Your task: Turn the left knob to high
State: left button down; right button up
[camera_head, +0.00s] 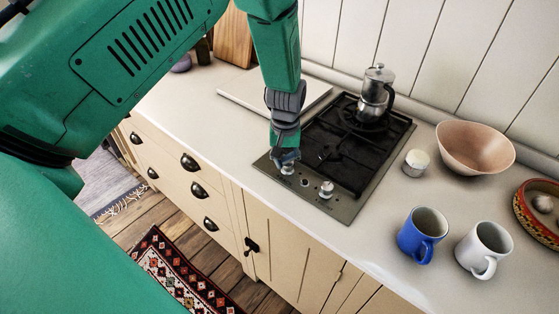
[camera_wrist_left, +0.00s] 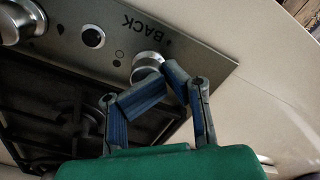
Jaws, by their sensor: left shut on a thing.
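The cooktop (camera_head: 360,200) is set into the counter, with a steel control strip along its front edge. The left knob (camera_head: 288,169) is at the strip's left end, partly covered by my left gripper (camera_head: 284,158). In the left wrist view the left knob (camera_wrist_left: 146,63) is a round silver cap beside the word BACK. There the blue-padded fingers of my left gripper (camera_wrist_left: 160,82) are closed at its edge, shut on it. The knob's pointer is not clear. The right knob (camera_head: 326,188) stands apart, also seen in the left wrist view (camera_wrist_left: 18,22). My right gripper is not in view.
A small round button (camera_head: 304,182) sits between the knobs. A moka pot (camera_head: 376,95) stands on the back burner. A white-lidded jar (camera_head: 416,162), pink bowl (camera_head: 474,147), blue mug (camera_head: 417,240) and white mug (camera_head: 478,252) stand to the right. The counter's front edge is clear.

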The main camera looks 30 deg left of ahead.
pick_arm(q)
jog(key=c, duration=1.7)
grip_release()
jog(key=shift+w+d+r, duration=0.15)
jog(key=shift+w+d, duration=0.35)
jog(key=shift+d, duration=0.05)
jog(key=shift+c, duration=0.2)
jog(key=shift+o, duration=1.3)
jog(key=shift+w+d, duration=0.15)
jog(key=shift+d, duration=0.25)
jog(key=shift+a, duration=0.7)
notch_tip(320, 180, up, 12)
jog(key=shift+f, duration=0.25)
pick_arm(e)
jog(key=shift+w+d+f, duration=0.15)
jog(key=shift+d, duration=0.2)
pick_arm(q)
jog(key=shift+a, duration=0.1)
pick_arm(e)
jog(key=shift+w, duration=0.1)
